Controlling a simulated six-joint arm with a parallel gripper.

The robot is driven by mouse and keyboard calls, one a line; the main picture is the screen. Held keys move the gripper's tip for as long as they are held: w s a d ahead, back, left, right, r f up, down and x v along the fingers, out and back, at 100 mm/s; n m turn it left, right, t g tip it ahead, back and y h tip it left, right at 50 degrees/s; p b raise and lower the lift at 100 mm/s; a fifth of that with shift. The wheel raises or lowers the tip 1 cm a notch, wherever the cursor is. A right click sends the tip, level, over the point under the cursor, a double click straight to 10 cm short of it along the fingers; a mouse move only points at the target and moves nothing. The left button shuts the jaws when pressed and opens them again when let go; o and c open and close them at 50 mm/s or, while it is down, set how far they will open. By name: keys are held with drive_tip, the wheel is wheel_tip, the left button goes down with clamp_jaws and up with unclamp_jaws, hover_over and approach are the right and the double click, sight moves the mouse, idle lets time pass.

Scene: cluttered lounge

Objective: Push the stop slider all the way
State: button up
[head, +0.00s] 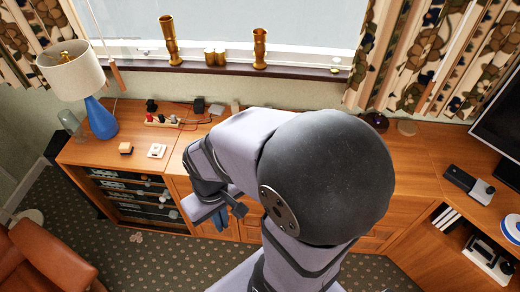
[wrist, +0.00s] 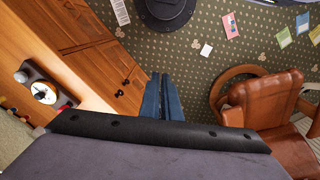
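My gripper (head: 219,212) is in front of the wooden cabinet's front in the head view, partly hidden by my own arm. In the wrist view its two blue fingers (wrist: 162,98) lie side by side, pressed close with nothing seen between them. A grey device with a round white face (wrist: 43,92) lies on the cabinet top at the left of the wrist view, well apart from the fingers. I cannot pick out a stop slider for certain in either view. My arm hides the middle of the cabinet top in the head view.
A blue lamp (head: 101,119), power strip (head: 162,122) and small white switch plate (head: 157,151) stand on the cabinet's left. A black and grey device (head: 468,184) is on its right. A brown leather chair (wrist: 265,112) stands on the carpet.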

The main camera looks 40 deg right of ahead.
drive_tip(key=o, duration=0.5)
drive_tip(key=shift+d+f, duration=0.1)
drive_tip(key=shift+o, duration=0.3)
drive_tip(key=shift+d+f+b, duration=0.25)
drive_tip(key=shift+b, duration=0.1)
drive_tip(key=s+d+f+m+g+b, duration=0.2)
drive_tip(key=s+d+f+b, duration=0.1)
drive_tip(key=f, duration=0.4)
drive_tip(key=w+d+f+m+b, duration=0.35)
drive_tip(key=w+d+f, duration=0.35)
drive_tip(key=d+f, duration=0.3)
drive_tip(key=w+d+r+m+t+h, duration=0.2)
drive_tip(key=w+d+r+m, duration=0.1)
drive_tip(key=w+d, duration=0.5)
drive_tip(key=w+d+r+m+t+h, duration=0.2)
drive_tip(key=w+d+r+m, duration=0.1)
drive_tip(key=w+d, duration=0.6)
drive_tip(key=shift+w, duration=0.95)
drive_tip(key=shift+f, duration=0.1)
